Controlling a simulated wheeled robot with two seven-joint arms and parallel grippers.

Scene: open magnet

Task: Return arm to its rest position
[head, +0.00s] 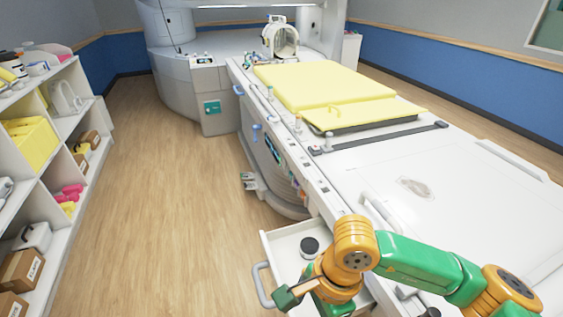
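My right arm comes in from the lower right, green and orange, and bends over an open white drawer (283,246). My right gripper (287,297) is at the drawer's front, close to its grey handle (262,286). I cannot tell whether it touches the handle, or whether its fingers are open or shut. A round black and white object (309,246) lies in the drawer, beside my arm. My arm hides part of the drawer. My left arm and gripper are not in view.
The long white patient table (400,185) with yellow pads (320,85) runs back to the scanner (200,70). A white shelf (60,235) with boxes and bottles stands at the left. The wooden floor (160,200) between them is clear.

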